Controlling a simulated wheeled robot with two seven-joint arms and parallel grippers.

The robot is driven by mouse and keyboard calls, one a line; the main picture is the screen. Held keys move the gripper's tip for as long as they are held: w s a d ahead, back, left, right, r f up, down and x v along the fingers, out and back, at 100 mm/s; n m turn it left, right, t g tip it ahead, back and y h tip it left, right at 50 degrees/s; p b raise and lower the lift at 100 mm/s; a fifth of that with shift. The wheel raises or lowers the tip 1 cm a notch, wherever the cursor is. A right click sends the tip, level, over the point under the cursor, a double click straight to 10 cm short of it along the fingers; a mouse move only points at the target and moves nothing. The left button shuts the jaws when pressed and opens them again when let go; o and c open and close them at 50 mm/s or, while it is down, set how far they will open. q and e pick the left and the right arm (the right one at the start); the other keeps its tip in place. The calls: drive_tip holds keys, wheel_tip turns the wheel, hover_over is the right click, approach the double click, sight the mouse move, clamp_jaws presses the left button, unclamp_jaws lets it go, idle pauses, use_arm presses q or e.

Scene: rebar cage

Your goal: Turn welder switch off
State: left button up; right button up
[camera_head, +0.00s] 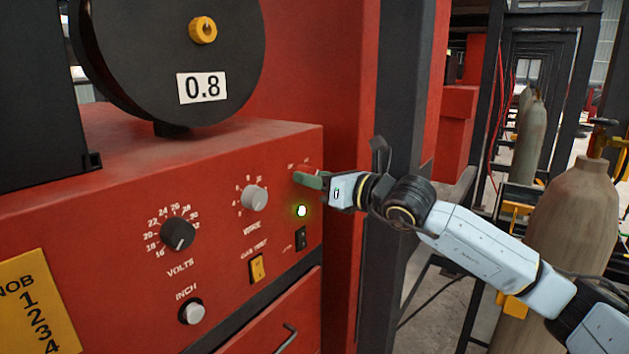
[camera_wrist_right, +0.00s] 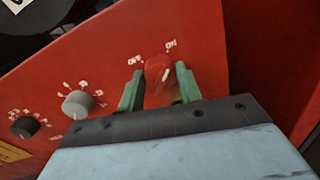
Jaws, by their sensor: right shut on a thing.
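The welder (camera_head: 110,210) is a red box with a panel of knobs. Its switch is a red rotary knob with a white line, seen in the right wrist view (camera_wrist_right: 160,78) between two green fingertips. Labels that look like OFF and ON stand to its upper left and upper right. The white line leans toward the label on the right. My right gripper (camera_head: 308,180) reaches in from the right at the panel's upper right and is shut on the knob; its fingers (camera_wrist_right: 158,88) flank it on both sides. A lamp (camera_head: 302,211) below glows yellow-green. My left gripper is not in view.
Nearby on the panel are a grey knob (camera_head: 254,198), a black volts knob (camera_head: 178,234), a yellow gas test switch (camera_head: 257,269) and a black rocker switch (camera_head: 301,238). A dark post (camera_head: 401,80) stands right of the welder. A gas cylinder (camera_head: 572,215) stands beyond my right arm.

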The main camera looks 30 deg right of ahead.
drive_tip(key=shift+f+n+y+b, duration=0.1)
drive_tip(key=shift+n+y+b, duration=0.2)
drive_tip(key=shift+n+b, duration=3.8)
drive_tip(key=shift+f+n+y+b, duration=0.1)
drive_tip(key=shift+n+y+b, duration=0.2)
drive_tip(key=shift+n+b, duration=3.8)
drive_tip(key=shift+n+p, duration=0.75)
drive_tip(key=shift+n, duration=0.25)
drive_tip(key=o, duration=1)
drive_tip(key=shift+s+d, duration=0.1)
drive_tip(key=shift+d, duration=0.05)
